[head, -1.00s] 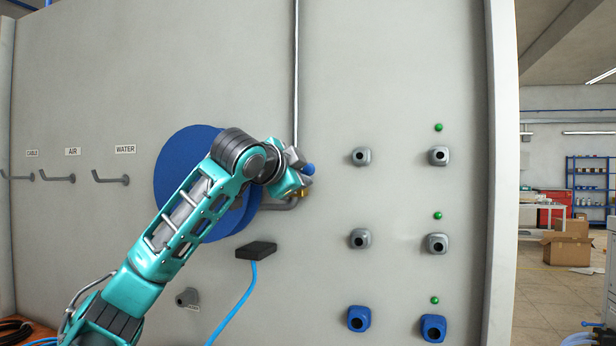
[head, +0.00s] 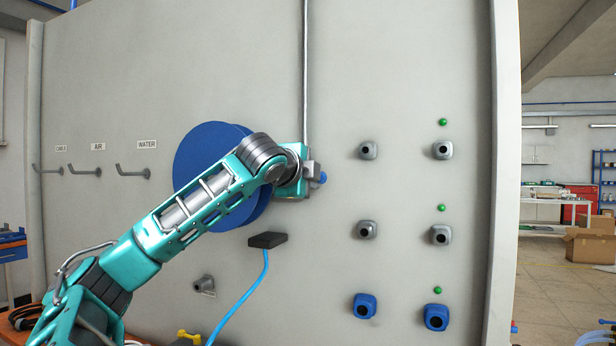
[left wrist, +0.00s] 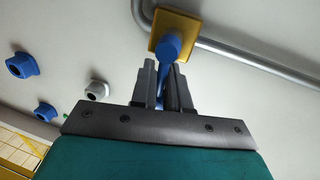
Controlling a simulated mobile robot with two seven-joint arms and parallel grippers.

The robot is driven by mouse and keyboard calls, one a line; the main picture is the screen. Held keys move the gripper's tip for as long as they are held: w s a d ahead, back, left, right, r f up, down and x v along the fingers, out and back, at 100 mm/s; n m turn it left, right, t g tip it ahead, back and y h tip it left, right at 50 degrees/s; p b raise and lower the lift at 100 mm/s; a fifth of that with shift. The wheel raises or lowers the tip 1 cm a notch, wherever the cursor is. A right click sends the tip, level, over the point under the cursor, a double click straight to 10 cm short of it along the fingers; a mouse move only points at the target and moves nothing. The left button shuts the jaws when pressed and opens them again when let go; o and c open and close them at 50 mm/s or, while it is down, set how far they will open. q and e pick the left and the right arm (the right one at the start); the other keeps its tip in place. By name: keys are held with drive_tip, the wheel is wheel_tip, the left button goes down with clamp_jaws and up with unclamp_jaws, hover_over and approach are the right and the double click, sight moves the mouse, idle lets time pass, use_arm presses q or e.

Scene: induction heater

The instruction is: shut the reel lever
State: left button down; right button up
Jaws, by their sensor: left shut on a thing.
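The reel lever is a blue handle on a square yellow valve body (left wrist: 172,32), set on a grey pipe. In the left wrist view the blue lever (left wrist: 169,48) runs down between my left gripper's fingers. My left gripper (left wrist: 160,85) is shut on the lever. In the head view, my left gripper (head: 312,175) is at the wall right of the blue reel, and the lever's blue end (head: 323,178) shows past its fingers. The yellow body is hidden there. The blue reel disc (head: 205,150) is partly covered by my left arm. My right gripper is not in view.
Grey sockets (head: 368,150) and blue sockets (head: 365,306) stick out of the wall to the right. A vertical pipe (head: 305,70) runs above the gripper. A black box (head: 267,240) with a blue hose hangs below the reel. Hooks (head: 133,171) are at left.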

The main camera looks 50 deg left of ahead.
use_arm(q)
drive_tip(key=shift+w+d+f+m, duration=0.2)
drive_tip(key=shift+d+f+m, duration=0.2)
drive_tip(key=shift+m, duration=0.1)
drive_tip(key=c, duration=1.3)
unclamp_jaws()
drive_tip(key=o, duration=0.3)
drive_tip(key=shift+w+d+r, duration=0.15)
drive_tip(key=shift+w+d, duration=0.05)
drive_tip(key=shift+d, duration=0.05)
drive_tip(key=shift+s+a, duration=0.2)
drive_tip(key=b+v, duration=0.5)
drive_tip(key=v, duration=0.8)
